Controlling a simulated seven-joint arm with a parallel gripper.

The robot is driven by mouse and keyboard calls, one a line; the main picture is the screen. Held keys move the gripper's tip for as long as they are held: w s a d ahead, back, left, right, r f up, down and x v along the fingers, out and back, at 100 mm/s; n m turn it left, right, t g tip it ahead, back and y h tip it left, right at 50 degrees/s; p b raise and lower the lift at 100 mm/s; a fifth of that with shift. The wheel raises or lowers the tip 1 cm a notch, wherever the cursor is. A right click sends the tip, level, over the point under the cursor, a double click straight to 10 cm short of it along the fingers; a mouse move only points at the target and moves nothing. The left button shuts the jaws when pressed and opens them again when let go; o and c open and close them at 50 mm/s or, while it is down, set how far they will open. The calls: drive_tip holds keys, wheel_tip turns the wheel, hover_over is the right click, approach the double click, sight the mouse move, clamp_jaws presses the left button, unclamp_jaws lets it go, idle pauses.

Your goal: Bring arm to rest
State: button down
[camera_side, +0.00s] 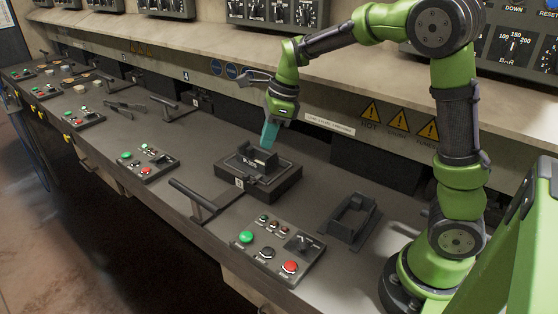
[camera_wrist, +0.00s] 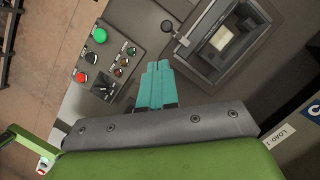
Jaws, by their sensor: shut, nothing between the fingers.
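My gripper (camera_side: 269,134) hangs from my green arm, its teal fingers pointing down above the dark fixture block (camera_side: 258,178) on the bench. The teal fingers also show in the wrist view (camera_wrist: 158,86), pressed together with nothing between them. They are apart from the fixture in the side view. In the wrist view a dark rectangular fixture (camera_wrist: 195,68) with a pale block (camera_wrist: 222,39) inside lies beyond the fingertips, with a lever handle (camera_wrist: 184,40) beside it.
A control panel (camera_side: 268,246) with green, black and red buttons sits at the bench's front edge. A dark bracket (camera_side: 351,220) stands right of the fixture. A lever handle (camera_side: 193,197) is at the left. A wall with warning signs (camera_side: 399,119) runs behind.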

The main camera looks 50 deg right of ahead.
idle(0.3)
drive_tip(key=s+a+r+n+t, duration=0.2)
drive_tip(key=s+a+r+n, duration=0.1)
drive_tip(key=s+n, duration=0.6)
drive_tip(key=s+a+r+n+t, duration=0.2)
drive_tip(key=s+a+r+n, duration=0.1)
drive_tip(key=s+n, duration=0.6)
drive_tip(key=n, duration=0.4)
drive_tip(key=shift+s+n+t, duration=0.3)
drive_tip(key=shift+n+t, duration=0.1)
drive_tip(key=shift+a, duration=0.1)
